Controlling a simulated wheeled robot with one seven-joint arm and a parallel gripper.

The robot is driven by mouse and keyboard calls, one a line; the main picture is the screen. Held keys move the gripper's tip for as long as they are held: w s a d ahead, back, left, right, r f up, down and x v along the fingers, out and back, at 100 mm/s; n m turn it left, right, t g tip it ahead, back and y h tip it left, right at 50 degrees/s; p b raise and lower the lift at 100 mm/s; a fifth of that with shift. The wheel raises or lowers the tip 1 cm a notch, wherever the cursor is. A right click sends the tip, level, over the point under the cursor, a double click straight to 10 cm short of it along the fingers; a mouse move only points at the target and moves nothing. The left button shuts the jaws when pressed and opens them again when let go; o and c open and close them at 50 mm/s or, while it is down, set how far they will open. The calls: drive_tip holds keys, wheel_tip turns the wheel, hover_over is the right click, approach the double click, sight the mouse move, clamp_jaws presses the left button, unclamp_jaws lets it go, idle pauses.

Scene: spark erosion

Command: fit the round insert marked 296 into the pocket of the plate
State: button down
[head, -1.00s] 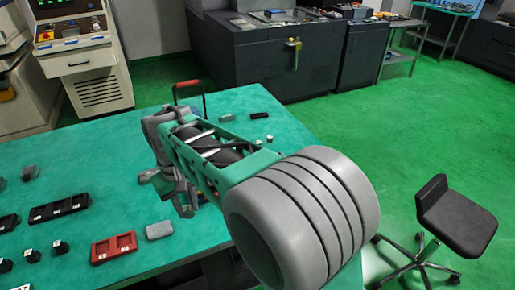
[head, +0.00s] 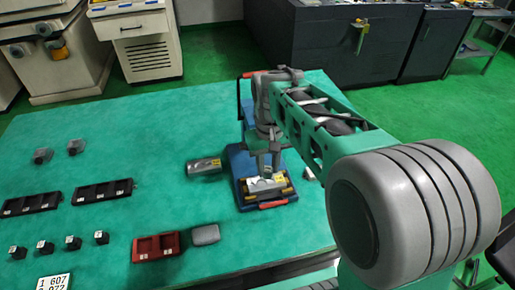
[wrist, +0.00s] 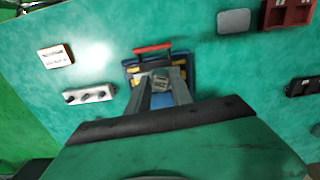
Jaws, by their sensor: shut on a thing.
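My gripper (head: 265,176) points down over a blue tray (head: 240,165) with red handles, near the right side of the table. In the wrist view the fingers (wrist: 161,78) are shut on a small grey piece (wrist: 160,86), mostly hidden between them. I cannot read a mark on it or make out its full shape. A silvery piece with yellow parts (head: 283,187) lies in the near end of the tray, under the fingertips. I cannot tell whether it is the plate, nor whether the held piece touches it. No pocket shows clearly.
A grey cylinder (head: 203,166) lies left of the tray. A red two-compartment tray (head: 156,247), a grey block (head: 206,235), black trays (head: 102,191) and several small dark blocks (head: 101,237) stand farther left. The table's middle is clear.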

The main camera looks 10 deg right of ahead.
drive_tip(key=shift+w+f+n+b, duration=0.3)
drive_tip(key=shift+w+f+n, duration=0.7)
drive_tip(key=shift+f+n, duration=1.2)
drive_tip(key=shift+w+f+n+b, duration=0.35)
drive_tip(key=shift+w+f+n, duration=0.65)
drive_tip(key=shift+f+n, duration=1.15)
drive_tip(key=shift+w+f+n+b, duration=0.3)
drive_tip(key=shift+w+f+n, duration=1)
drive_tip(key=shift+n, duration=1.45)
drive_tip(key=shift+s+f, duration=0.3)
drive_tip(key=shift+f, duration=0.15)
drive_tip(key=c, duration=1.1)
unclamp_jaws()
drive_tip(key=shift+o, duration=0.2)
drive_tip(key=shift+r, duration=0.1)
wheel_tip(320, 180, up, 8)
drive_tip(key=shift+f+b, duration=0.2)
drive_tip(key=shift+b, duration=0.15)
